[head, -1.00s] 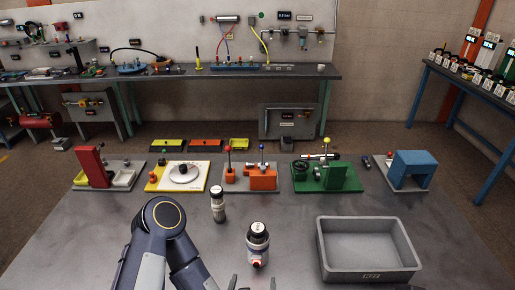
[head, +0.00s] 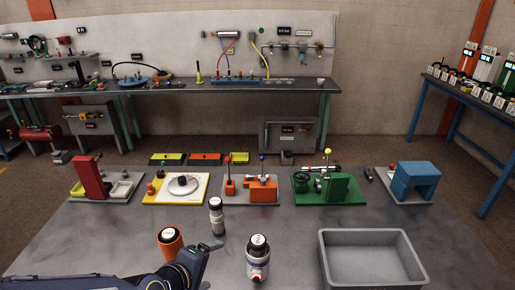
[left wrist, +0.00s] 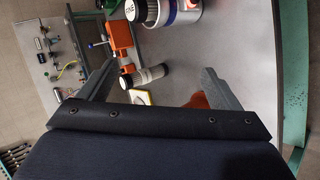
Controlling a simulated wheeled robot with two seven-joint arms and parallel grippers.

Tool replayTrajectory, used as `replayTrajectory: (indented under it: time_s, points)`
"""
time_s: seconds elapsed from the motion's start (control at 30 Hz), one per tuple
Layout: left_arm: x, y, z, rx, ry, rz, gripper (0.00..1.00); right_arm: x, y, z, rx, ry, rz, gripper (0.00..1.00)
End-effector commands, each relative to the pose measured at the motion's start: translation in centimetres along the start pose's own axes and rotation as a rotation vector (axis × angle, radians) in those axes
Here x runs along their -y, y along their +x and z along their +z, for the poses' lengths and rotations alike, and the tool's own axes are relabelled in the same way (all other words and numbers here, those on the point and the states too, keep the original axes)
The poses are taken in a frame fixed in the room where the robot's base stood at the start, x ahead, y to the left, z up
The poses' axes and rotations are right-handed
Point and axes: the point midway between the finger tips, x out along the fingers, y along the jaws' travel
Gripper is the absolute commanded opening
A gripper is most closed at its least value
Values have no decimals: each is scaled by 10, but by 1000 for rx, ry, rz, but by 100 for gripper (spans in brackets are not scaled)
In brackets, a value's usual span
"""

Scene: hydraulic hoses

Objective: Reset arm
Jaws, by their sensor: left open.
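My left gripper (head: 203,258) is low over the near left part of the table in the head view, its arm coming in from the left edge. In the left wrist view the left gripper (left wrist: 160,66) has its two fingers wide apart with nothing held between them. An orange cylinder with a dark top (head: 171,240) stands right beside the gripper, partly hidden by it. A small black-and-white bottle (head: 216,216) stands just beyond; it also shows in the wrist view (left wrist: 150,76). A larger white canister with a black cap (head: 257,262) stands to the right. My right gripper does not show.
An empty grey bin (head: 328,268) sits at the near right of the table. Along the far edge stand several fixtures, among them a green one (head: 340,188) and a blue one (head: 415,178). The table between them and the bottles is clear.

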Motion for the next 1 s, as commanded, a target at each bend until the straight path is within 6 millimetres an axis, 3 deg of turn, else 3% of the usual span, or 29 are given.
replayTrajectory:
  time_s: [0.2, 0.43, 0.6, 1.0]
  points:
    - [33, -83, -17, 38, 455, -137, 85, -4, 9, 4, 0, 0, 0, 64]
    - [78, -150, -9, 143, 778, -235, 85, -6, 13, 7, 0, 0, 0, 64]
    - [93, -168, -3, 190, 870, -257, 85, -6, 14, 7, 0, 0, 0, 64]
    - [95, -170, -2, 198, 878, -260, 85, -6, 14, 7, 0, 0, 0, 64]
